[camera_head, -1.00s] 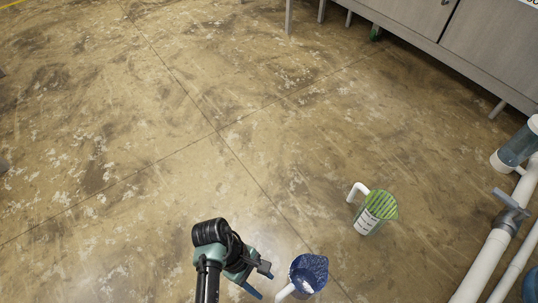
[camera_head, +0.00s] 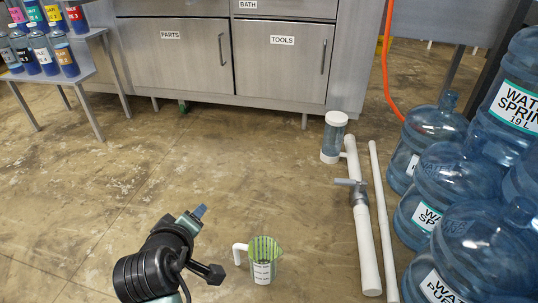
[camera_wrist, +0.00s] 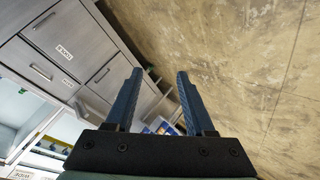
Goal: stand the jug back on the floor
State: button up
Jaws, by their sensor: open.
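A clear jug (camera_head: 263,262) with a green striped top and a white handle stands upright on the floor in the head view. Its handle points left. My gripper (camera_head: 199,212) is up and to the left of this jug in the picture, apart from it. In the wrist view my gripper (camera_wrist: 160,75) shows two blue fingers spread apart with nothing between them. The wrist view shows cabinets and floor past the fingers, and no jug.
White pipes (camera_head: 362,225) with a valve lie on the floor at right, with a clear cylinder (camera_head: 334,138) at their far end. Large blue water bottles (camera_head: 435,185) fill the right side. Grey cabinets (camera_head: 240,55) stand behind. A bottle shelf (camera_head: 85,70) is at far left. The middle floor is open.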

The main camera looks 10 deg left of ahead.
jog(key=w+d+r+m+t, duration=0.1)
jog(key=d+r+m+t, duration=0.15)
jog(key=r, duration=0.65)
jog(key=w+d+r+m+t, duration=0.1)
jog(key=w+d+r+t, duration=0.2)
jog(key=r, duration=0.5)
jog(key=d+r+m+t, duration=0.25)
jog(key=d+r, duration=0.25)
jog(key=r, duration=0.4)
jog(key=s+d+r+m+t+h, duration=0.1)
jog(key=s+d+r+m+t, duration=0.2)
jog(key=s+d+r, duration=0.3)
jog(key=s+d+r+m+t+h, duration=0.1)
jog(key=s+d+r+m+t, duration=0.2)
jog(key=r, duration=1.4)
jog(key=s+d+t, duration=0.3)
jog(key=s, duration=0.2)
jog(key=shift+d+h, duration=0.2)
jog(key=shift+h, duration=0.2)
jog(key=shift+r, duration=0.1)
notch_tip(320, 180, up, 56)
jog(key=p, duration=5.6)
jog(key=shift+r, duration=0.15)
jog(key=shift+a, duration=0.1)
